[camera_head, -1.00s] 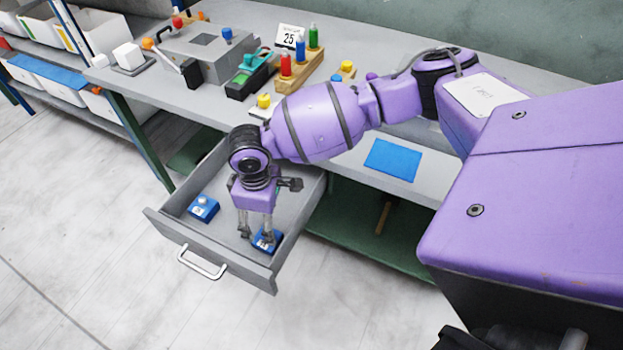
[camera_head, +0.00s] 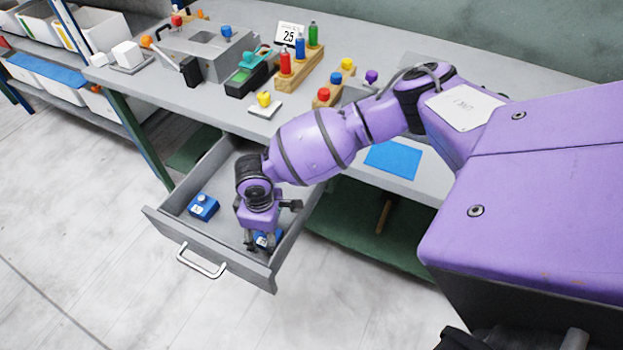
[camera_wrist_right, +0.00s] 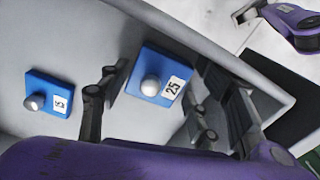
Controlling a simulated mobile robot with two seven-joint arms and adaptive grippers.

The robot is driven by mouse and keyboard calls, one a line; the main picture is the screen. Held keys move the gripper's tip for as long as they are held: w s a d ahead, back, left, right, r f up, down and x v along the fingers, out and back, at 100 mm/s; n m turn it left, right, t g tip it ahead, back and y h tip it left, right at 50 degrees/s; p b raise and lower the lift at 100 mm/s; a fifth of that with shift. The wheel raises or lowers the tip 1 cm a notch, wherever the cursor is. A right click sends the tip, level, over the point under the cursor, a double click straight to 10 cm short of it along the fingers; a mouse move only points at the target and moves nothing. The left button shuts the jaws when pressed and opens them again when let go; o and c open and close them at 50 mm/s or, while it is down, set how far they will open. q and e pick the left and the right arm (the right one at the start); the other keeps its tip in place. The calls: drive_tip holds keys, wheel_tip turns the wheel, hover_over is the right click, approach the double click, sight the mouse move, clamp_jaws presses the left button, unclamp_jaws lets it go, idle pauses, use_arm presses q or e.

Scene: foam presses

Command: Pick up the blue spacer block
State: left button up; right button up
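A blue spacer block (camera_wrist_right: 165,62) with a round silver knob and a "25" label lies on the drawer floor. It also shows in the head view (camera_head: 263,238), partly hidden by my right gripper (camera_head: 261,240). In the right wrist view, my right gripper (camera_wrist_right: 174,88) is open and points down, with a finger on either side of this block. I cannot tell whether either finger touches it. A second blue block (camera_wrist_right: 48,93) with a knob and label lies left of the gripper, also in the head view (camera_head: 203,207). A purple part at the wrist view's upper right appears to be my left gripper (camera_wrist_right: 268,17).
The blocks lie in an open grey drawer (camera_head: 161,226) whose walls stand close to my right gripper. The bench above holds a "25" sign (camera_head: 289,34), a blue mat (camera_head: 393,160) and colored knobs. Clear floor lies before the drawer.

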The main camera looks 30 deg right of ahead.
drive_tip(key=shift+w, duration=0.1)
drive_tip(key=c, duration=0.9)
drive_tip(key=shift+r, duration=0.1)
